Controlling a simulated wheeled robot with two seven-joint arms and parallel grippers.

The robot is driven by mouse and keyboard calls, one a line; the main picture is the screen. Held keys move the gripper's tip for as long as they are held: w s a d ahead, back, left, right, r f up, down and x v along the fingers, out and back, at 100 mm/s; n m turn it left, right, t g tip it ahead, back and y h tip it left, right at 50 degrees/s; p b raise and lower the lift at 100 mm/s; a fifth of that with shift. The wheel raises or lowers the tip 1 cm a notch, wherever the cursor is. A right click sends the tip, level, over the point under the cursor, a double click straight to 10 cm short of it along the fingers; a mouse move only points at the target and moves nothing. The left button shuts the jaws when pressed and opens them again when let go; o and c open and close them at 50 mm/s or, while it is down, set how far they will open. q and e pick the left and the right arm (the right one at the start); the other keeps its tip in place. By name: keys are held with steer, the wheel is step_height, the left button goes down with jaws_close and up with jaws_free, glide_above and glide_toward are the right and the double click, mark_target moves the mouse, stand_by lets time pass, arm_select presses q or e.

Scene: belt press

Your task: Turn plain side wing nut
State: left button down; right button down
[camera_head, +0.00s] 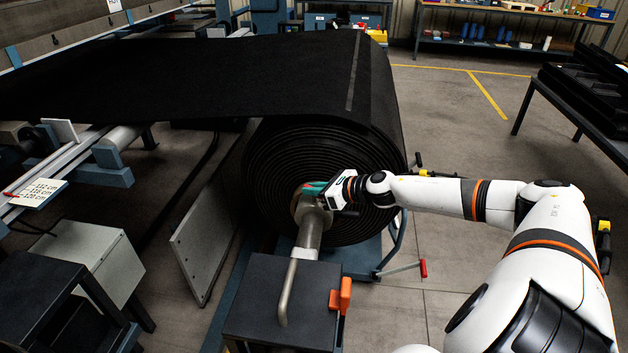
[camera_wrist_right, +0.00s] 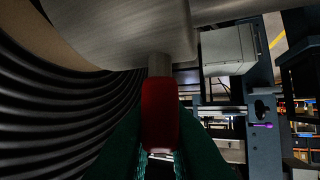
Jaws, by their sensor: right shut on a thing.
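The wing nut (camera_head: 299,209) is a metal collar on the shaft at the near end of the big black belt roll, in the middle of the head view. In the right wrist view, its metal body (camera_wrist_right: 120,32) fills the top, and a short stem with a red grip (camera_wrist_right: 159,108) points down from it. My right gripper (camera_head: 313,188), with teal fingers, comes in from the right at the collar. Its fingers are shut around the red grip, one on each side. My left gripper is not in view.
The belt roll (camera_head: 325,160) stands close behind the gripper. A metal bar with a bent handle (camera_head: 289,285) and a dark stand with an orange clamp (camera_head: 341,296) lie in front. A tilted grey plate (camera_head: 205,240) is at left. Open floor (camera_head: 455,130) lies right of the roll.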

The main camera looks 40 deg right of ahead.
steer(key=m+h+p, duration=0.2)
steer(key=h+p, duration=0.1)
steer(key=p, duration=0.1)
steer(key=m+h+p, duration=0.3)
steer(key=p, duration=0.2)
steer(key=m+h+p, duration=0.3)
steer(key=p, duration=0.2)
steer(key=shift+a+r+g, duration=0.15)
steer(key=shift+r+g, duration=0.1)
steer(key=shift+g, duration=0.15)
steer(key=m+g+h+p, duration=0.1)
steer(key=m+h+p, duration=0.1)
steer(key=h, duration=0.1)
steer(key=shift+f+m+g, duration=0.15)
steer(key=shift+m+g, duration=0.15)
steer(key=shift+m, duration=0.1)
steer(key=shift+m+g+h+p, duration=0.4)
steer(key=shift+m+g+h, duration=0.5)
steer(key=shift+m+h, duration=0.25)
steer(key=shift+m, duration=0.25)
steer(key=shift+d, duration=0.2)
steer(key=c, duration=1.5)
jaws_free()
steer(key=shift+f, duration=0.1)
steer(key=shift+o, duration=0.2)
steer(key=shift+a, duration=0.15)
steer(key=v, duration=1.1)
steer(key=shift+a+r, duration=0.3)
steer(key=shift+a, duration=0.1)
steer(key=shift+s, duration=0.1)
